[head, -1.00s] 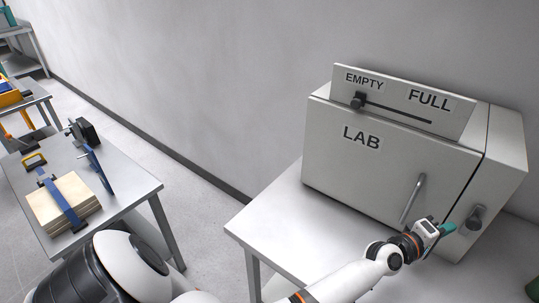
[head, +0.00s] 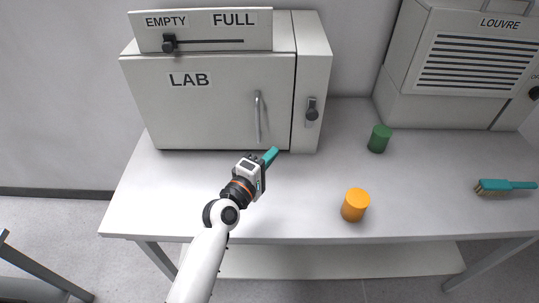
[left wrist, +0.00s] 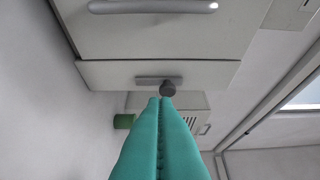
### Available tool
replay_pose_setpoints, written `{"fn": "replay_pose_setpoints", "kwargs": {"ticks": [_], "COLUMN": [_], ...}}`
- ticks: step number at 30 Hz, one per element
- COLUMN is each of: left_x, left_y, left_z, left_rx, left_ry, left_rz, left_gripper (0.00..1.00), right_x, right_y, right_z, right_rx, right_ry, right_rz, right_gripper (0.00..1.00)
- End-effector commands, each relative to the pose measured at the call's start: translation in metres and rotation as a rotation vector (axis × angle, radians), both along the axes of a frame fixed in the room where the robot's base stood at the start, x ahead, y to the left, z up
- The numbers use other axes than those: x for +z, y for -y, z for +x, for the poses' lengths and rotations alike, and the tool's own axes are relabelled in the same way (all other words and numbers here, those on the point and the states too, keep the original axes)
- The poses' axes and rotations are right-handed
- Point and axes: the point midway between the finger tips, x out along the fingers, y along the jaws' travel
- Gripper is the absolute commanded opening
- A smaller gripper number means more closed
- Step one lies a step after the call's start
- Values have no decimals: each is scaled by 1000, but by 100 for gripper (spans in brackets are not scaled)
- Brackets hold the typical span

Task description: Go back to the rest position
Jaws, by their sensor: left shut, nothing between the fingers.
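My left gripper (head: 271,156) shows in the head view in front of the lower right part of the LAB furnace (head: 205,105), over the table. Its teal fingers are shut with nothing between them; they also fill the lower middle of the left wrist view (left wrist: 160,140). The furnace door is closed, with its bar handle (head: 258,117) above and left of the fingertips. A dark knob (head: 312,114) sits on the panel right of the door; it also shows just beyond the fingertips in the left wrist view (left wrist: 168,88). My right gripper is in neither view.
The table (head: 300,195) holds an orange cylinder (head: 355,205) right of my left gripper and a green cylinder (head: 379,138) behind it. A teal brush (head: 508,185) lies at the right. The LOUVRE box (head: 470,70) stands at the back right. The table's front left is clear.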

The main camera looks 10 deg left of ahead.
Motion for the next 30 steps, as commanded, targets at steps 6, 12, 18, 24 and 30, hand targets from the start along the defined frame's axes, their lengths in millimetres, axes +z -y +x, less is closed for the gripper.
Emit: {"fn": "replay_pose_setpoints", "kwargs": {"ticks": [6, 12, 18, 24, 30], "left_x": [-1, -29, -89, -115, -122], "left_y": [-2, -4, -32, -70, -103], "left_z": [-5, -41, -132, -201, -253], "left_rx": [-1, -85, -312, -499, -652], "left_ry": [-1, -53, -204, -338, -456], "left_rz": [5, 269, 856, 1209, 1424], "left_gripper": [0, 0, 0, 0, 0], "right_x": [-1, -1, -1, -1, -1], "right_y": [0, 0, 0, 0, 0], "right_z": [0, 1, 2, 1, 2], "right_rx": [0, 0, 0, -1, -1], "right_ry": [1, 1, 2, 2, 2], "right_rz": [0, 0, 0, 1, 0], "right_gripper": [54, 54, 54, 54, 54]}}
